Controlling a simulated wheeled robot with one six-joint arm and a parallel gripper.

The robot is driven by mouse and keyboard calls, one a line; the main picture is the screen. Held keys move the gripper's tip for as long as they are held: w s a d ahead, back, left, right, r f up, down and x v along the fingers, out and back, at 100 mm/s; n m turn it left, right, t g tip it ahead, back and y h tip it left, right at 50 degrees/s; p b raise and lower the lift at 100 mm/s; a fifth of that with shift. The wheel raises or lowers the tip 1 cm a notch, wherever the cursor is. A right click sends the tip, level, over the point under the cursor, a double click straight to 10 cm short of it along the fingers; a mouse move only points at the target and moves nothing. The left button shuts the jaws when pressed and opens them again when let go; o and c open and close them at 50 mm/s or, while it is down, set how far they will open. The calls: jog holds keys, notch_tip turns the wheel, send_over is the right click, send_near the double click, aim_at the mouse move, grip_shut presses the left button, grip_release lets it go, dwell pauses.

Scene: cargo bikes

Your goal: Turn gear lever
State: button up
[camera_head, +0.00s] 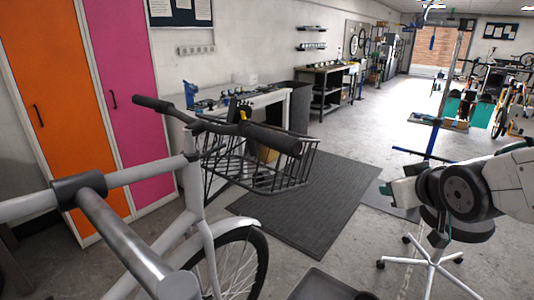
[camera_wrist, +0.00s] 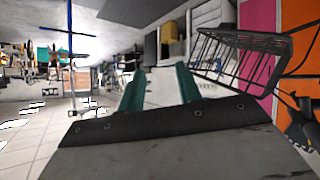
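The grey bike (camera_head: 195,210) stands in the left and middle of the head view. Its handlebar has black grips, and the near one (camera_head: 272,138) points right. A small dark part with a yellow piece (camera_head: 243,115) sits by this grip. It may be the gear lever, but it is too small to tell. My gripper (camera_head: 386,191) is right of the handlebar, well apart from it. In the wrist view, its two teal fingers (camera_wrist: 159,88) are apart with nothing between them. Dark bike parts (camera_wrist: 298,130) show at the right edge there, partly cut off.
A black wire basket (camera_head: 255,165) hangs at the bike's front and also shows in the wrist view (camera_wrist: 235,65). A dark mat (camera_head: 310,200) lies on the floor. A wheeled stand (camera_head: 432,255) is below my arm. Orange and pink lockers (camera_head: 125,90) stand behind the bike.

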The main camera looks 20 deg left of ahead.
jog(key=w+a+n+t+y, duration=0.1)
jog(key=w+a+n+y, duration=0.15)
jog(key=a, duration=0.55)
jog(key=n+g+y, duration=0.1)
jog(key=n+y, duration=0.5)
jog(key=y, duration=0.8)
send_near(254, 154)
jog(key=w+a, duration=0.2)
jog(key=x, duration=0.8)
jog(key=shift+s+r, duration=0.25)
jog(key=shift+r, duration=0.05)
grip_shut()
